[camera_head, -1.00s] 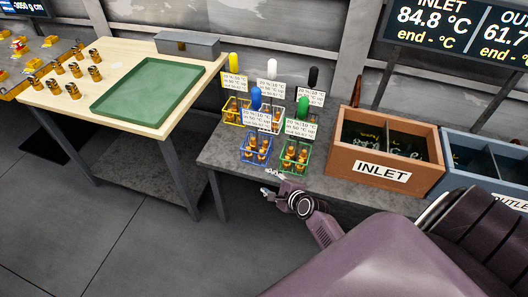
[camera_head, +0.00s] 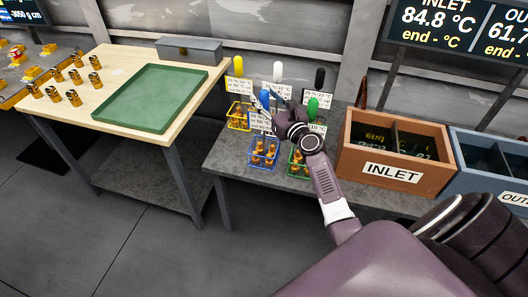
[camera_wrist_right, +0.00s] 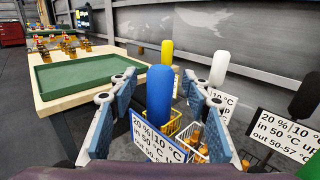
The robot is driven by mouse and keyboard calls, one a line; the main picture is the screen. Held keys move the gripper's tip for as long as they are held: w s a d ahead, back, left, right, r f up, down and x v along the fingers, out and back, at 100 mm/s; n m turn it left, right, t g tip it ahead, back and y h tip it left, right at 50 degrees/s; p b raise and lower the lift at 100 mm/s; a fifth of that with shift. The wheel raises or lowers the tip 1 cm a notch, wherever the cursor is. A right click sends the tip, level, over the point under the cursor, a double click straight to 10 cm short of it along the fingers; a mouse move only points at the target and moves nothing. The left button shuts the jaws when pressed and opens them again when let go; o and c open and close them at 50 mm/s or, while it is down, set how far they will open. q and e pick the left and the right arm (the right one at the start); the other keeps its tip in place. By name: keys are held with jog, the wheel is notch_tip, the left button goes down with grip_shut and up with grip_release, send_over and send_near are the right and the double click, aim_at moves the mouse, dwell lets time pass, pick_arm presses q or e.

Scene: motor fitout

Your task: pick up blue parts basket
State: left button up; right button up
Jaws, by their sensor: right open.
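The blue parts basket (camera_head: 263,153) stands on the grey bench with brass parts inside. Its upright blue handle (camera_head: 265,99) also shows in the right wrist view (camera_wrist_right: 159,98), above a blue-edged label (camera_wrist_right: 157,140). My right gripper (camera_head: 272,97) is open at handle height. In the right wrist view its two fingers (camera_wrist_right: 163,82) stand on either side of the blue handle, with visible gaps. The wrist partly covers the basket tops in the head view. The basket body is hidden behind the label in the wrist view. My left gripper is not in view.
Close around are the yellow (camera_head: 238,115), white-handled (camera_head: 278,72), black-handled (camera_head: 319,78) and green (camera_head: 300,161) baskets. The brown INLET crate (camera_head: 390,176) stands to the right. A wooden table with a green tray (camera_head: 150,98) is to the left.

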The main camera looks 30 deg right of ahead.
jog(key=shift+w, duration=0.5)
jog(key=shift+c, duration=0.2)
grip_shut()
jog(key=shift+d+r, duration=0.1)
jog(key=shift+r, duration=0.05)
